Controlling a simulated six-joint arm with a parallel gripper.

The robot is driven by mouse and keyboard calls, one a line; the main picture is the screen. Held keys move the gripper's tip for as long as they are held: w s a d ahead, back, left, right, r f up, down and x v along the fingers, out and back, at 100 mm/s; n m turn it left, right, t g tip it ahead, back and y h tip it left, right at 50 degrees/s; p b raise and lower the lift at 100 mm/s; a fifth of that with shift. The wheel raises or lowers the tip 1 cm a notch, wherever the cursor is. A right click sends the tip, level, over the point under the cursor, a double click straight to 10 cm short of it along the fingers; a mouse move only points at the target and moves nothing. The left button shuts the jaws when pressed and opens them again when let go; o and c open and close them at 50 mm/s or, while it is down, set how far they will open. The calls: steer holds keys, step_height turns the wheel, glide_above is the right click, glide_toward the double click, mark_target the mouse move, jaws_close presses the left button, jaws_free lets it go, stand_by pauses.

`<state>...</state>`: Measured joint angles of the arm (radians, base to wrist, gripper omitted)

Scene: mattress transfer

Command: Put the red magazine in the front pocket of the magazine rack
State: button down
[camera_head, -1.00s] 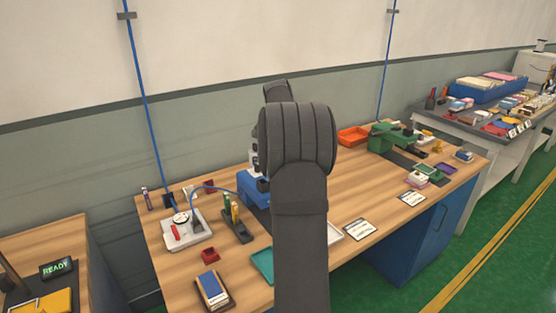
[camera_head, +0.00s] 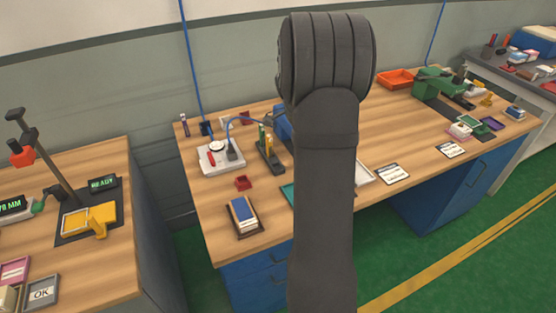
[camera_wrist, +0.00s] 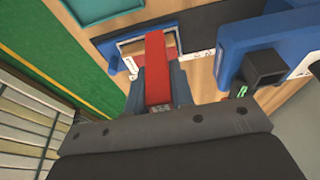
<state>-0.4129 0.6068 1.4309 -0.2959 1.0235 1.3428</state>
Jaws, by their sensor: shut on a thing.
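In the wrist view, my gripper (camera_wrist: 158,88) is shut on a long red piece (camera_wrist: 154,68), which I take to be the red magazine. The piece sticks out beyond the fingers over a framed tray-like shape (camera_wrist: 128,42) on the bench; I cannot tell whether they touch. A blue body (camera_wrist: 248,38) with a dark block stands to the right; I cannot tell whether it is part of the magazine rack. In the head view, my arm fills the middle and hides the gripper, the red piece and whatever lies behind them. No front pocket can be made out.
Another bench (camera_head: 105,160) stands at left. Bare wood shows right of my arm.

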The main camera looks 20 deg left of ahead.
steer(key=shift+w+a+f, duration=0.15)
steer(key=shift+a+f, duration=1.35)
steer(key=shift+f, duration=0.05)
steer(key=shift+w+a+f, duration=0.2)
steer(key=shift+a+f, duration=1.35)
steer(key=shift+f, duration=0.05)
steer(key=shift+w+a+f, duration=0.15)
steer(key=shift+a+f, duration=1.35)
steer(key=shift+f, duration=0.05)
steer(key=c, duration=1.3)
jaws_free()
steer(key=shift+f, duration=0.15)
steer(key=shift+o, duration=0.2)
steer(key=v, duration=1.2)
